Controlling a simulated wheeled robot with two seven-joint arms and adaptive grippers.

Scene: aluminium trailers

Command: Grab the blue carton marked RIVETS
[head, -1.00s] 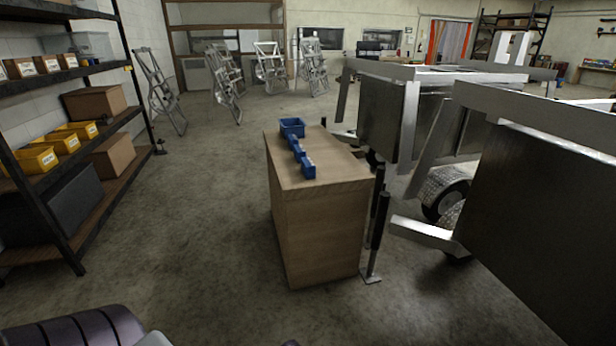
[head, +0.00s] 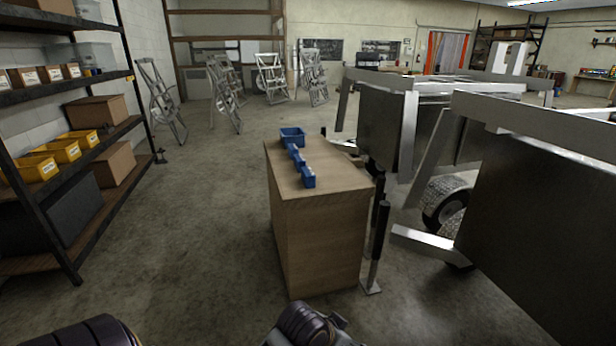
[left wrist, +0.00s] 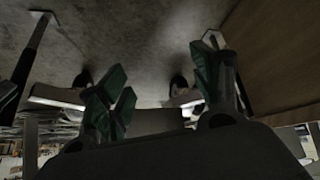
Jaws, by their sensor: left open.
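No carton shows in that view. My right gripper is not in view.
The wooden cabinet (head: 318,235) stands in mid-floor, with a blue open bin (head: 292,136) at its back. Aluminium trailers (head: 545,200) and a dark jack post (head: 379,230) stand close on its right. Shelving (head: 75,225) lines the left. The floor (head: 190,220) between is clear.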

